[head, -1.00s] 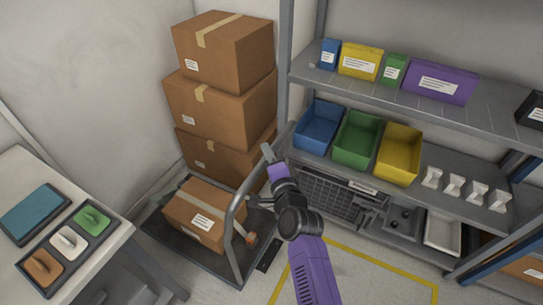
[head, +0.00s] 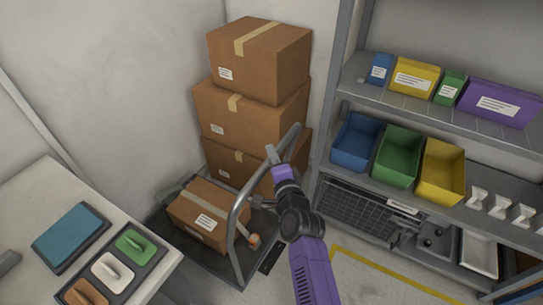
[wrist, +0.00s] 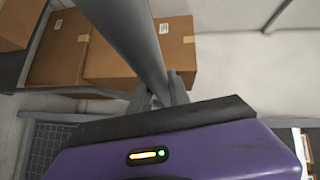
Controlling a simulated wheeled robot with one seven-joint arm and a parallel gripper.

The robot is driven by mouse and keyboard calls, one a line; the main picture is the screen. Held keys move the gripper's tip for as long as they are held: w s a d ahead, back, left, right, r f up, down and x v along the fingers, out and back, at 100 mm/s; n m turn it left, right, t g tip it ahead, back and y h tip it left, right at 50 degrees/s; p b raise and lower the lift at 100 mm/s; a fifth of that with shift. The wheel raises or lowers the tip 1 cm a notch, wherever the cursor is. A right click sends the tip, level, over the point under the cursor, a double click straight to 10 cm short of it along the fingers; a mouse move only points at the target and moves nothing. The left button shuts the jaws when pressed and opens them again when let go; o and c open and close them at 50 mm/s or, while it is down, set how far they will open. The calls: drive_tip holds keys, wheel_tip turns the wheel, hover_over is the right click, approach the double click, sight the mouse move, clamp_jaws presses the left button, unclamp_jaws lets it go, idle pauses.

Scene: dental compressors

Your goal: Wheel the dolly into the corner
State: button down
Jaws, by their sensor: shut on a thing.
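The dolly (head: 213,262) is a dark flat platform with a grey tubular handle (head: 237,222) at its right end. A taped cardboard box (head: 207,215) with a white label rides on it. In the wrist view the grey handle tube (wrist: 128,45) runs down between my fingers (wrist: 160,90). The dolly stands in front of the stacked boxes by the corner. Its far edge is partly hidden behind its box.
Stacked cardboard boxes (head: 258,60) stand in the corner behind the dolly. A shelf unit (head: 337,90) with coloured bins is to the right. A white table (head: 45,185) with trays is at the left, close to the dolly. Yellow floor tape (head: 385,272) marks clear floor at right.

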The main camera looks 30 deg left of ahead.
drive_tip(key=shift+s+a, duration=0.1)
drive_tip(key=shift+a, duration=0.2)
drive_tip(key=c, duration=1.2)
unclamp_jaws()
drive_tip(key=shift+a, duration=0.1)
drive_tip(key=shift+c, duration=0.2)
drive_tip(key=shift+d, duration=0.2)
drive_tip(key=p+v, duration=0.1)
drive_tip(key=v, duration=0.6)
drive_tip(key=shift+s+d+p, duration=0.2)
drive_tip(key=shift+s+p, duration=0.05)
drive_tip(key=shift+p, duration=0.05)
